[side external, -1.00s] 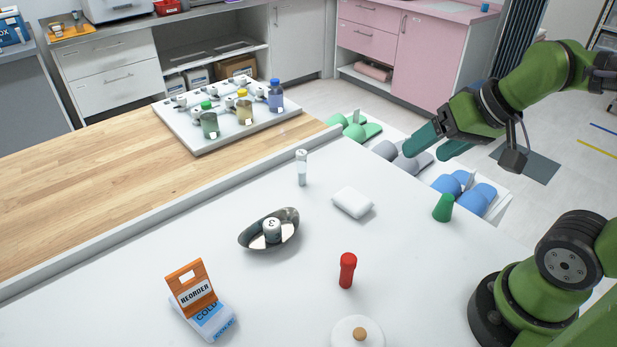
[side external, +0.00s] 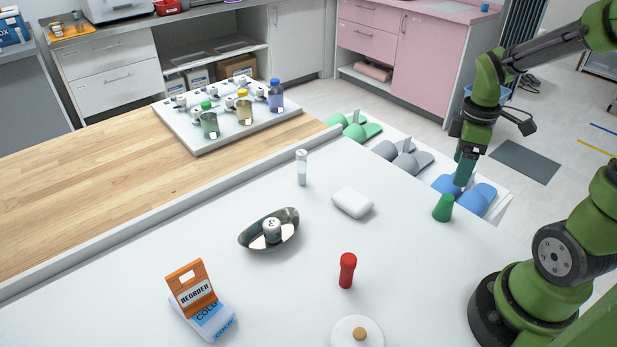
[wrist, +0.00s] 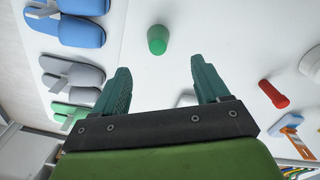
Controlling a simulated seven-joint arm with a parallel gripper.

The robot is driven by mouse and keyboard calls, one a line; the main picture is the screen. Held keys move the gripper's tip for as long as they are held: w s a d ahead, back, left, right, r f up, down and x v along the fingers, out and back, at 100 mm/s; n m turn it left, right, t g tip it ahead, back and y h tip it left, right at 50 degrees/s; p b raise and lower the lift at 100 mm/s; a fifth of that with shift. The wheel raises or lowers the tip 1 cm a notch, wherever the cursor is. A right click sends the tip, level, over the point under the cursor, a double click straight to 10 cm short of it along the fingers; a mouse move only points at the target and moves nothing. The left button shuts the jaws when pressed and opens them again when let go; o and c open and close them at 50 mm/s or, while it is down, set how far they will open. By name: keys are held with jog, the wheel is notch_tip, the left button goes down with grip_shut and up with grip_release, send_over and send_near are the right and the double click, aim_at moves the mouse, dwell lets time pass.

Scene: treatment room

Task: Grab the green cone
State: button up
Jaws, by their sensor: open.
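The green cone (side external: 443,208) stands upright on the white table near its right edge in the side external view. In the wrist view the green cone (wrist: 157,40) shows at the top centre, beyond the fingertips. My gripper (side external: 464,170) points down in the side external view, behind and a little right of the cone and apart from it. In the wrist view my gripper (wrist: 160,72) has its two teal fingers spread wide with nothing between them.
Blue slippers (side external: 466,193) lie close beside the cone, with grey slippers (side external: 403,156) farther back. A white block (side external: 352,202), a red cylinder (side external: 347,271), a clear vial (side external: 301,168) and a metal dish (side external: 270,229) stand left of the cone. The table around the cone is clear.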

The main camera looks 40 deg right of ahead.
aim_at(449, 196)
notch_tip(449, 196, down, 7)
jog(key=shift+f, duration=0.1)
jog(key=shift+w+d+f, duration=0.1)
jog(key=shift+w+f, duration=0.05)
jog(key=shift+f, duration=1.25)
jog(key=shift+w+f, duration=0.1)
jog(key=shift+f, duration=1.25)
jog(key=c, duration=1.1)
